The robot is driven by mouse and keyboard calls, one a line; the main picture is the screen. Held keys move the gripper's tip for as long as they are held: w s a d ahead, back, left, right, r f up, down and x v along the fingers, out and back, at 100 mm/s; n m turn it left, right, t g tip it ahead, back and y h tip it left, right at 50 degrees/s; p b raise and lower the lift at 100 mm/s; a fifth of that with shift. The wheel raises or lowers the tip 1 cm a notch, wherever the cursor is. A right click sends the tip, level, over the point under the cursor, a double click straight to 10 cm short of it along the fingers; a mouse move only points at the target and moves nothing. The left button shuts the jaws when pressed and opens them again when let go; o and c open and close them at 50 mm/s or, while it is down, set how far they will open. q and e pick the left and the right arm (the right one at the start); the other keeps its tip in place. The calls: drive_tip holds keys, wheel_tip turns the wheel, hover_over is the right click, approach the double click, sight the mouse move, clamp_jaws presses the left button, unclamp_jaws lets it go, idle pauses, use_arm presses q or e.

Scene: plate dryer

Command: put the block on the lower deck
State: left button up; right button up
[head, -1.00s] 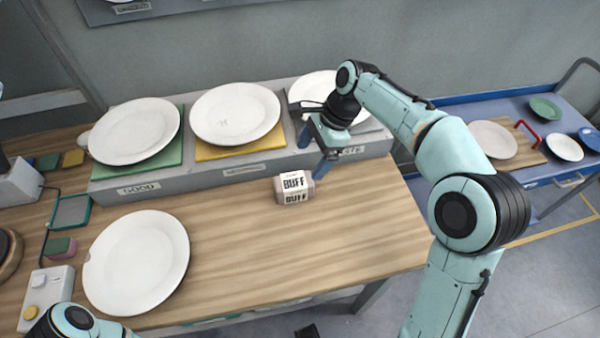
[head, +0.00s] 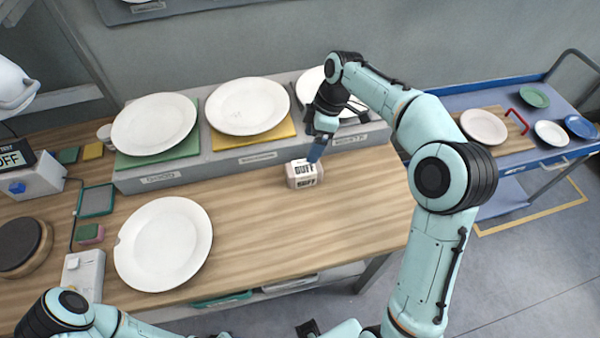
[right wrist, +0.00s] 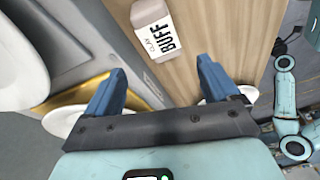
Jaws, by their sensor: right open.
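The block (head: 304,174) is a small pale pinkish-grey box with a white "BUFF" label. It lies on the wooden table (head: 350,215), in front of the grey plate ledge. My right gripper (head: 316,148) hangs just above and behind it, with blue fingers. In the right wrist view, the gripper (right wrist: 160,85) is open and empty, and the block (right wrist: 150,28) lies beyond the fingertips, apart from them. The blue cart (head: 545,165) at the right has a lower deck (head: 503,199), partly visible below its top. My left arm shows at the bottom left; its gripper is not clearly visible.
White plates on green and yellow mats stand on the grey ledge (head: 215,170). A large white plate (head: 163,244) lies on the table's left part. The cart top holds plates and a board with a red handle (head: 517,121). Floor separates table and cart.

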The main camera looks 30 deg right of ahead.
sight(305, 166)
drive_tip(key=n, duration=0.2)
drive_tip(key=shift+w+a+f+n, duration=0.1)
drive_tip(key=shift+a+f+n, duration=0.05)
drive_tip(key=shift+f+n, duration=0.15)
drive_tip(key=x, duration=0.7)
drive_tip(key=shift+f+b, duration=0.2)
drive_tip(key=shift+b, duration=0.2)
drive_tip(key=x, duration=0.4)
drive_tip(key=shift+s+d+f, duration=0.15)
drive_tip(key=shift+s+d, duration=0.2)
drive_tip(key=shift+d, duration=0.05)
drive_tip(key=shift+w+a+f, duration=0.1)
drive_tip(key=shift+a+f, duration=0.1)
drive_tip(key=shift+f, duration=0.4)
use_arm(q)
drive_tip(key=shift+s+a+f, duration=0.2)
drive_tip(key=shift+s+f, duration=0.15)
drive_tip(key=shift+f, duration=0.1)
drive_tip(key=shift+s+f, duration=0.1)
use_arm(e)
drive_tip(key=shift+f, duration=0.15)
clamp_jaws()
